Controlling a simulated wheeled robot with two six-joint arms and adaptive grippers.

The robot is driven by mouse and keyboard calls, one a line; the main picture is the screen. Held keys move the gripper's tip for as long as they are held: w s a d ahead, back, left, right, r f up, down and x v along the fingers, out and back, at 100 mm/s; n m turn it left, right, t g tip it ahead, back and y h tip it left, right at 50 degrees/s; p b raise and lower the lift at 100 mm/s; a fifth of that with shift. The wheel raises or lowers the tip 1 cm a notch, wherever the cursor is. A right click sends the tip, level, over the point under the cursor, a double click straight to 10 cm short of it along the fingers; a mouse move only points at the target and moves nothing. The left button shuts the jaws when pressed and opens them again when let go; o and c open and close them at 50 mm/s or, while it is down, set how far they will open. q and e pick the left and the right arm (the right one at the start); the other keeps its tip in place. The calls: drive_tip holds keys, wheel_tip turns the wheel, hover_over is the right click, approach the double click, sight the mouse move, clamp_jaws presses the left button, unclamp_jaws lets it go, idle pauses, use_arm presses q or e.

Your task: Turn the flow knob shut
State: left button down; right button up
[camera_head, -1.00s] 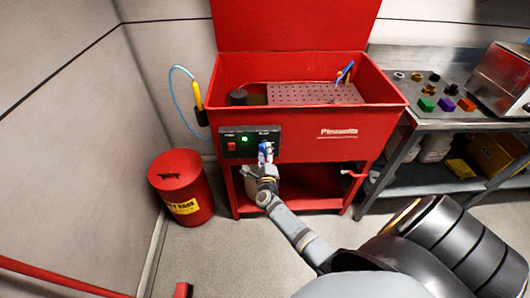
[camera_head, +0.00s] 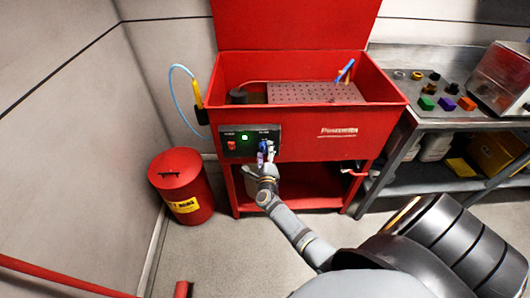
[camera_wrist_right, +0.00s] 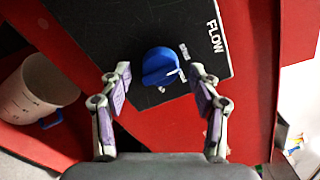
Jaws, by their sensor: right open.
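The blue flow knob (camera_wrist_right: 159,66) sits on the black control panel (camera_wrist_right: 110,40) beside the white FLOW label in the right wrist view. A white mark on the panel shows by its edge. My right gripper (camera_wrist_right: 160,82) is open, with one finger on either side of the knob and gaps between pads and knob. Its fingertips appear close to the panel; I cannot tell whether they reach around the knob. In the head view, my right gripper (camera_head: 266,155) is in front of the panel's right end (camera_head: 240,142) and partly hides the knob. My left gripper is not in view.
The panel is on the red parts washer (camera_head: 300,120), with a red switch and green light at left. A red waste can (camera_head: 181,187) stands left. A metal bench (camera_head: 455,122) with coloured parts stands right. A white bucket (camera_wrist_right: 38,88) shows below the panel.

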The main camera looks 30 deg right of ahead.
drive_tip(key=v, duration=1.2)
drive_tip(key=shift+w+f, duration=0.15)
drive_tip(key=s+a+f+n+g+y+p, duration=0.1)
drive_tip(key=s+a+f+n+g+y, duration=0.2)
drive_tip(key=f+n, duration=0.4)
drive_tip(key=s+a+f+n+y, duration=0.1)
drive_tip(key=s+f+n+y, duration=0.1)
drive_tip(key=s+f+n, duration=0.45)
drive_tip(key=s+a+f+n+g+y+p, duration=0.1)
drive_tip(key=a+f+n+g+y, duration=0.2)
drive_tip(key=f, duration=0.6)
drive_tip(key=s+d+f+n+g, duration=0.1)
drive_tip(key=s+f+n, duration=0.3)
drive_tip(key=s, duration=0.5)
drive_tip(key=s+d+f+n+g+p, duration=0.1)
drive_tip(key=s+f+n+g, duration=0.3)
drive_tip(key=s, duration=0.6)
drive_tip(key=s+d+f+n+g, duration=0.2)
drive_tip(key=s+f+n, duration=0.4)
drive_tip(key=s, duration=0.4)
drive_tip(key=shift+g, duration=0.7)
